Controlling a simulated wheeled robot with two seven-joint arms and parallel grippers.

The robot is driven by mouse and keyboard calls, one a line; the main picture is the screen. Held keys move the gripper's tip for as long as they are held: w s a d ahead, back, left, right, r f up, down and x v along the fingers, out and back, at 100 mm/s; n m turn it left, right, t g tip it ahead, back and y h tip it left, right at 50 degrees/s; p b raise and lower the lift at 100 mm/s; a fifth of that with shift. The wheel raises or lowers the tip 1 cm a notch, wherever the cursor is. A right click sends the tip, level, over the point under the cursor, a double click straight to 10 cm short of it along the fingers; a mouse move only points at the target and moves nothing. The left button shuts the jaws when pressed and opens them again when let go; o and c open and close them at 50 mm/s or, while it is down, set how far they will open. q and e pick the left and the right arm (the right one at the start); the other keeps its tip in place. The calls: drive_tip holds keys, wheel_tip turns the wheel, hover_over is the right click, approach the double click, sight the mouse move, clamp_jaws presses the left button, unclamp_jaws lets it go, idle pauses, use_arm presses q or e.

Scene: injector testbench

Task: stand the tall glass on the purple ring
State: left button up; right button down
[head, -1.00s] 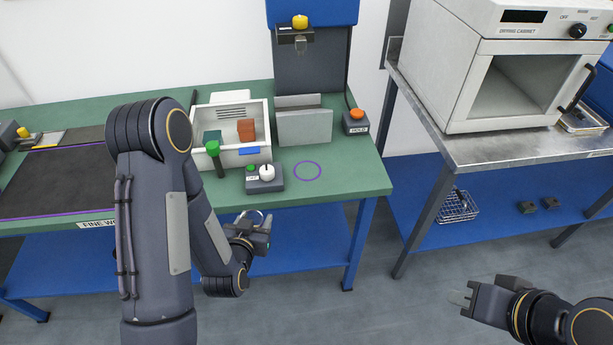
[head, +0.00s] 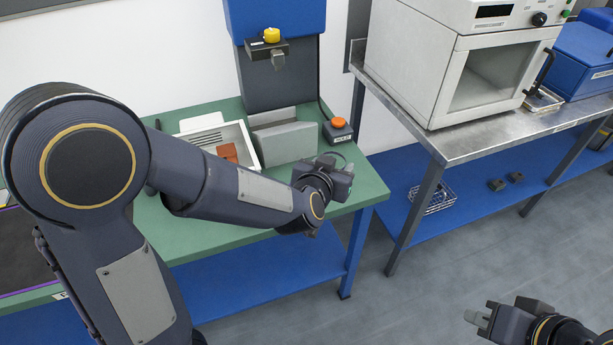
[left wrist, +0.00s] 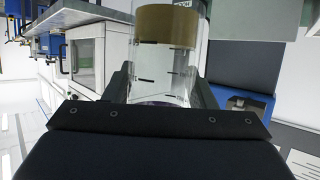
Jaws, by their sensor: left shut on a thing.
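My left gripper (head: 342,178) is above the right part of the green bench, in front of the grey block. It is shut on the tall glass, which shows in the left wrist view as a clear cylinder (left wrist: 160,62) with dark marks between the fingers. A tan band (left wrist: 167,25) lies across its end at the top of that picture. In the head view only a thin rim of the glass shows by the gripper. The purple ring is not visible; my left arm and gripper cover that part of the bench. My right gripper (head: 478,317) is at lower right, away from the bench, its jaw gap unclear.
The grey block (head: 285,143) and a box with an orange button (head: 338,130) stand behind the left gripper. A white bin (head: 243,137) is partly behind my arm. The drying cabinet (head: 465,65) stands on a metal table to the right.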

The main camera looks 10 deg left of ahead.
use_arm(q)
drive_tip(key=w+a+f, duration=0.3)
drive_tip(key=f, duration=0.1)
drive_tip(key=w+a+f, duration=0.3)
drive_tip(key=f, duration=0.1)
drive_tip(key=w+a+f, duration=0.3)
drive_tip(key=f, duration=0.1)
drive_tip(key=shift+w+b, duration=0.35)
drive_tip(key=shift+w, duration=0.05)
drive_tip(key=shift+f, duration=0.4)
drive_tip(key=shift+f+b, duration=0.2)
drive_tip(key=shift+b, duration=0.1)
drive_tip(key=o, duration=1)
drive_tip(key=shift+r, duration=0.1)
